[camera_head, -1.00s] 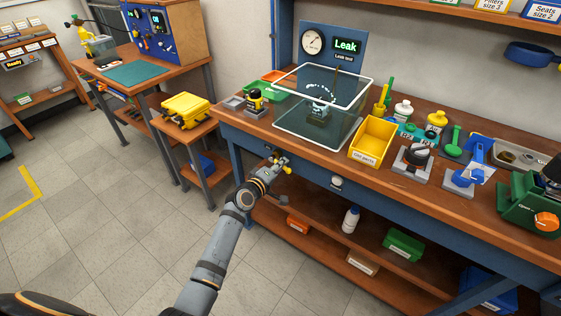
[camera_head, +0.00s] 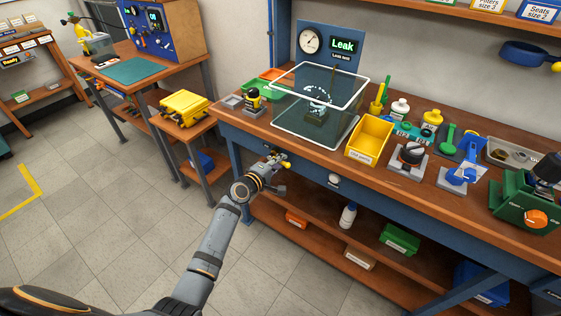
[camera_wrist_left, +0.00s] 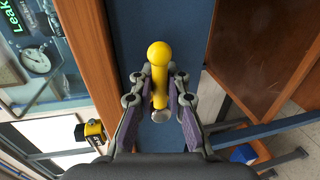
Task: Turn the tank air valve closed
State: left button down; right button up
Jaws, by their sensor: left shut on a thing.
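The tank air valve's yellow lever (camera_wrist_left: 159,75) has a round ball end and sits on the blue front face of the bench; it also shows small in the head view (camera_head: 287,165). My left gripper (camera_head: 279,161) is at the bench front, below the clear water tank (camera_head: 335,133). In the wrist view its two fingers (camera_wrist_left: 159,92) are shut around the lever, with the ball sticking out beyond them. The valve body is mostly hidden by the gripper. A gauge (camera_head: 310,40) and a lit "Leak" display (camera_head: 342,44) stand behind the tank. My right gripper is not in view.
On the bench a yellow bin (camera_head: 369,139), a black-knobbed fixture (camera_head: 410,160) and a green device (camera_head: 527,205) stand right of the tank. A yellow case (camera_head: 185,103) lies on a side table. The floor left of my arm is clear.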

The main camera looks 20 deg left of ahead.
pick_arm(q)
jog(key=shift+s+f, duration=0.1)
jog(key=shift+f, duration=0.2)
jog(key=c, duration=1.7)
grip_release()
jog(key=o, duration=0.4)
jog(key=shift+r, duration=0.25)
jog(key=shift+c, duration=0.2)
jog(key=v, duration=1.2)
jog(key=shift+a, duration=0.1)
